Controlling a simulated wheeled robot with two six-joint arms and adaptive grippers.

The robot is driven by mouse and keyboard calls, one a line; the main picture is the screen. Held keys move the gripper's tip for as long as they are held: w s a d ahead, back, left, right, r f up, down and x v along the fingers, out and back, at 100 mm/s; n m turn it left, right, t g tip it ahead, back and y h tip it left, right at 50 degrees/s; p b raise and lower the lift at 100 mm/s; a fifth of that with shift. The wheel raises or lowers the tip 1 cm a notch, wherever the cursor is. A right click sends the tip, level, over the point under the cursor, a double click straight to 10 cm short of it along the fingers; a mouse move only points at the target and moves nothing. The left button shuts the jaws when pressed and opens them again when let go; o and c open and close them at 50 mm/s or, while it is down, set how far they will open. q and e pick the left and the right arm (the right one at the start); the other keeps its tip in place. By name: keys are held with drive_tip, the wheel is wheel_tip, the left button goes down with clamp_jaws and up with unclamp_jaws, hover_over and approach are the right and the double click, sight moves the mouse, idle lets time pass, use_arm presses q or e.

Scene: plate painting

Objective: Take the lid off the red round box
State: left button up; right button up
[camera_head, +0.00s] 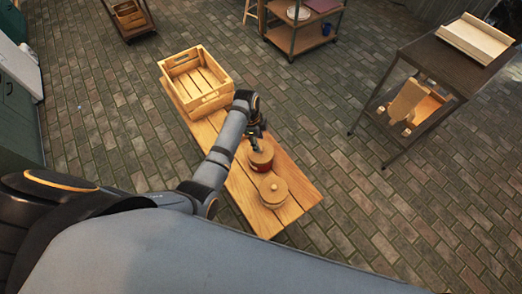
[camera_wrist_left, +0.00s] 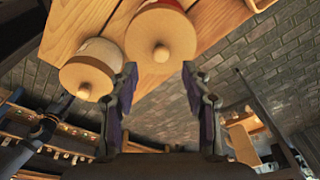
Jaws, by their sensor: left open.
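The red round box (camera_head: 259,166) stands on the wooden bench, with a tan round lid (camera_head: 267,158) on it. Its lid (camera_wrist_left: 178,35) and knob also show in the left wrist view, with a little red side (camera_wrist_left: 158,4) above. My left gripper (camera_head: 257,144) is at the lid's far side in the head view, partly covering it. In the left wrist view my left gripper (camera_wrist_left: 159,72) is open, its fingers apart and pointing towards the lid, with the knob roughly between them. Whether they touch the lid I cannot tell. My right gripper is not in view.
A second round box with a tan lid (camera_head: 273,190) stands close by on the bench (camera_head: 294,208); it also shows in the left wrist view (camera_wrist_left: 90,72). A slatted wooden crate (camera_head: 212,101) sits at the bench's far end. A dark cart (camera_head: 440,60) stands at right.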

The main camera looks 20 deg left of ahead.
use_arm(q)
drive_tip(key=shift+w+d+f+p, duration=0.1)
drive_tip(key=shift+d+f+p, duration=0.1)
drive_tip(key=shift+f, duration=1.2)
drive_tip(key=shift+d+f+p, duration=0.15)
drive_tip(key=shift+f, duration=1.2)
clamp_jaws()
